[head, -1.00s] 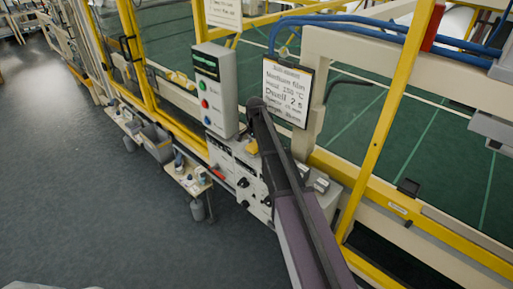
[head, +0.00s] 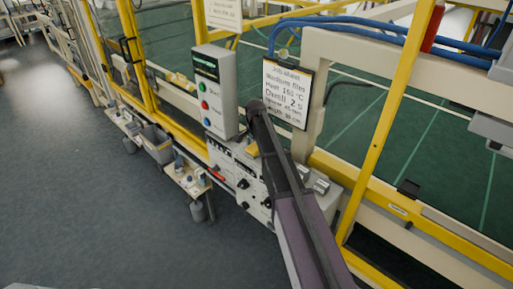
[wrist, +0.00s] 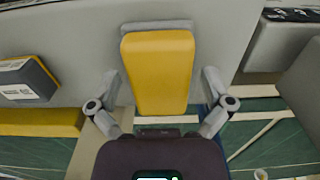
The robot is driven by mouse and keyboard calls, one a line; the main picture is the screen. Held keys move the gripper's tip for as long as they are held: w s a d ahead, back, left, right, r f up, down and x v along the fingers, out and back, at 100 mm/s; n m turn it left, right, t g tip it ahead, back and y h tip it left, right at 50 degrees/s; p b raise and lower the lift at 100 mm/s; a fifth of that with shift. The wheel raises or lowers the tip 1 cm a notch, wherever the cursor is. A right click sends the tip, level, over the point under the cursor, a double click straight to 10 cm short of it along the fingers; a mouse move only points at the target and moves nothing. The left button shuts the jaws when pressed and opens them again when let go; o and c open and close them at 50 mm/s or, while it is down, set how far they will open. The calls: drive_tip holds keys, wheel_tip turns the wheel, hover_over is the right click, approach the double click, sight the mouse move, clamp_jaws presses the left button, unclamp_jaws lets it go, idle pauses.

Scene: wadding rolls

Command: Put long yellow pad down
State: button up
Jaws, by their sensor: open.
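The long yellow pad (wrist: 158,70) is in the middle of the wrist view, with a grey plate (wrist: 157,26) showing behind its top end. My gripper (wrist: 160,80) is open. One finger is on each side of the pad, and a gap shows between the pad and both fingers. The pad's lower end is close to the gripper's palm. In the head view a small yellow piece (head: 252,149), seemingly the same pad, shows beside my arm at the grey control box (head: 236,170). My fingers are hidden behind the arm there.
A grey panel with buttons (head: 213,90) stands just left of my arm, and a job sheet (head: 287,92) hangs to its right. Yellow frame posts (head: 385,120) and blue hoses (head: 350,24) are nearby. A dark block with a white label (wrist: 25,80) is left in the wrist view. Floor is free at left.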

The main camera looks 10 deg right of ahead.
sight(255, 146)
wheel_tip(255, 146, up, 12)
drive_tip(key=p, duration=1.2)
drive_tip(key=shift+r, duration=0.1)
idle(0.6)
drive_tip(key=s+n, duration=1)
drive_tip(key=s, duration=1.9)
drive_tip(key=shift+d+n, duration=0.4)
wheel_tip(255, 146, down, 15)
drive_tip(key=b, duration=1.4)
drive_tip(key=shift+r+b, duration=0.15)
drive_tip(key=shift+b, duration=0.2)
